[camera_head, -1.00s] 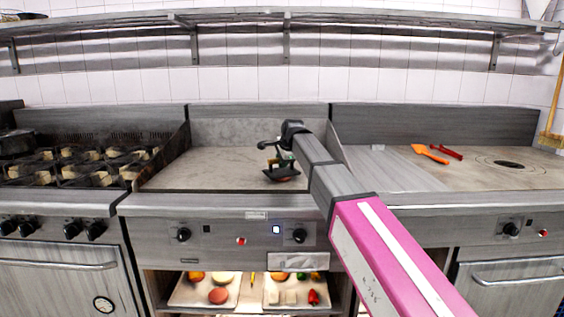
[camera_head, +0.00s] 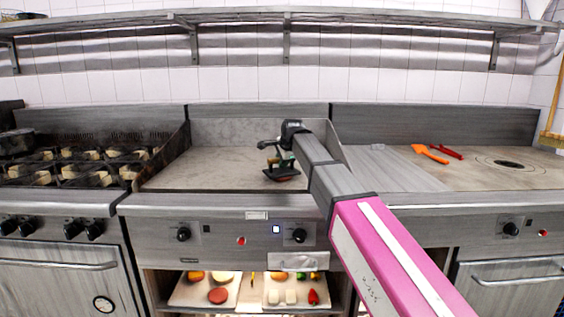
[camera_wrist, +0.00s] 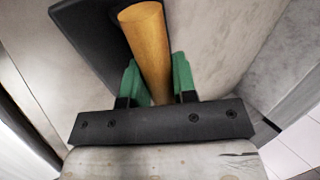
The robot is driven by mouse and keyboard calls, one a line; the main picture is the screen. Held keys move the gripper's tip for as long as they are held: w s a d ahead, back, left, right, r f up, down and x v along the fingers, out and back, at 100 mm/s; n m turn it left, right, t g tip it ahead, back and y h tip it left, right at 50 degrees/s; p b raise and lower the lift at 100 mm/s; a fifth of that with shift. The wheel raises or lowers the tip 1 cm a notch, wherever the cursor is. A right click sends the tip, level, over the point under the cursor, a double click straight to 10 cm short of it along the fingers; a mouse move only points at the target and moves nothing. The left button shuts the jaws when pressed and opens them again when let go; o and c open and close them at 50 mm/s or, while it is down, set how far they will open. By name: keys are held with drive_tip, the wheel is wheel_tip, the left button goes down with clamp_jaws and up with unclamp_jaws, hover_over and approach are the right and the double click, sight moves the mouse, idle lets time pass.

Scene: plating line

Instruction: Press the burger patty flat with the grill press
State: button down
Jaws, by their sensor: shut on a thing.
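The grill press has a dark flat plate (camera_head: 282,174) and a wooden handle (camera_wrist: 150,50). In the head view the press is low over the right part of the griddle (camera_head: 215,168). My gripper (camera_wrist: 160,82) is shut on the handle, with a green finger on each side of it. In the head view my gripper (camera_head: 280,160) is right above the plate. A small reddish edge of the patty (camera_head: 284,180) shows under the plate. The rest of it is hidden, so I cannot tell how flat it is.
A raised side wall stands close to the right of my gripper. An orange spatula (camera_head: 430,153) and a red tool (camera_head: 446,151) lie on the right counter. Trays of food (camera_head: 205,300) sit on the shelf below. The griddle's left part is clear.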

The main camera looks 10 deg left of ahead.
drive_tip(key=shift+r, duration=4.55)
